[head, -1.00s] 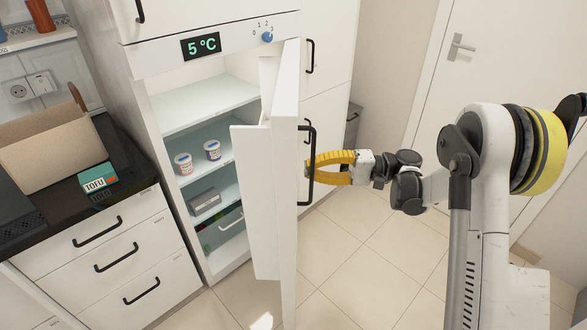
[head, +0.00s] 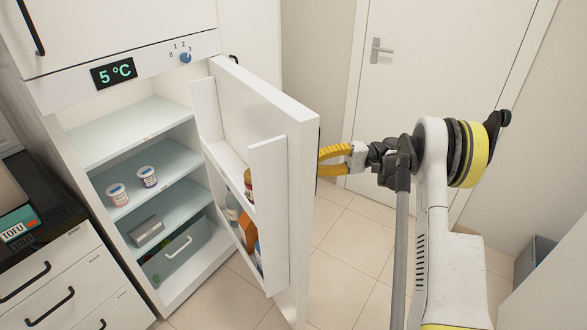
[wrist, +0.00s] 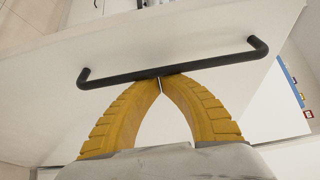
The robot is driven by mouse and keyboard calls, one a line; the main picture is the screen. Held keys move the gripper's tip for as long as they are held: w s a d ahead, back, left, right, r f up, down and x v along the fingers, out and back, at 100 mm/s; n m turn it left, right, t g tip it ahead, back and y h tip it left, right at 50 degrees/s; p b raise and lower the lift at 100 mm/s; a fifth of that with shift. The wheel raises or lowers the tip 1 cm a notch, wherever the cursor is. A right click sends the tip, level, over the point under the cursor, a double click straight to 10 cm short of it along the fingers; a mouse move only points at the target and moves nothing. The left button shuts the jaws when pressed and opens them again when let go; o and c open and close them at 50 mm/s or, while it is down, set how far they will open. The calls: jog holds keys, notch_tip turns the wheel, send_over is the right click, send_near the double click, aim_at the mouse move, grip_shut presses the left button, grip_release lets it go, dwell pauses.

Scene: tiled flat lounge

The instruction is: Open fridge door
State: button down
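The white fridge door (head: 299,215) stands wide open in the head view, with its inner shelves turned toward me. Its black bar handle (wrist: 215,63) shows in the wrist view; in the head view the door mostly hides it. My gripper (head: 323,161) is at the outer side of the door. In the wrist view its yellow fingers (wrist: 160,82) come together at the middle of the handle and look shut on it. The fridge interior (head: 135,135) is exposed, with two small cups (head: 118,194) and a grey box (head: 146,230) on its shelves.
A counter with drawers (head: 70,290) and a tofu box (head: 19,226) stands at the left. A closed white room door (head: 440,100) is behind my arm. Bottles and a carton (head: 248,230) sit in the door shelves. Tiled floor (head: 345,250) is clear right of the fridge door.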

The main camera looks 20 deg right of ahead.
jog(key=shift+w+d, duration=0.25)
jog(key=shift+d, duration=0.55)
notch_tip(320, 180, up, 10)
dwell(0.3)
